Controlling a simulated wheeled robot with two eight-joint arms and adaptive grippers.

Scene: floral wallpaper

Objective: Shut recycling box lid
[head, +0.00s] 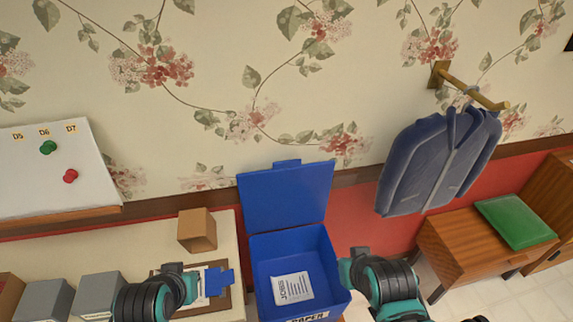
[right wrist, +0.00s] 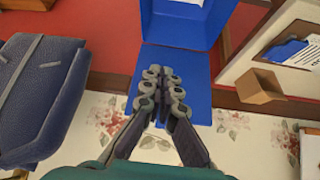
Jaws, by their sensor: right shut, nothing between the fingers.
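The blue recycling box (head: 335,275) stands open at the bottom centre of the head view, with a "PAPER" label on its front and a printed sheet (head: 292,288) inside. Its blue lid (head: 286,197) is raised upright at the back, near the wall. My right gripper (head: 350,262) is at the box's right rim in the head view. In the right wrist view my right gripper (right wrist: 157,90) is shut and empty, seen in front of the lid (right wrist: 192,75); contact is unclear. My left gripper (head: 188,275) is left of the box, above the counter, its fingers too small to judge.
A cream counter (head: 160,240) holds a cardboard block (head: 197,230), a clipboard (head: 222,303) with a blue item, and grey boxes (head: 97,293). A blue jacket (head: 437,160) hangs from a wall hook at right, above a wooden cabinet (head: 470,240) with a green cushion (head: 515,221).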

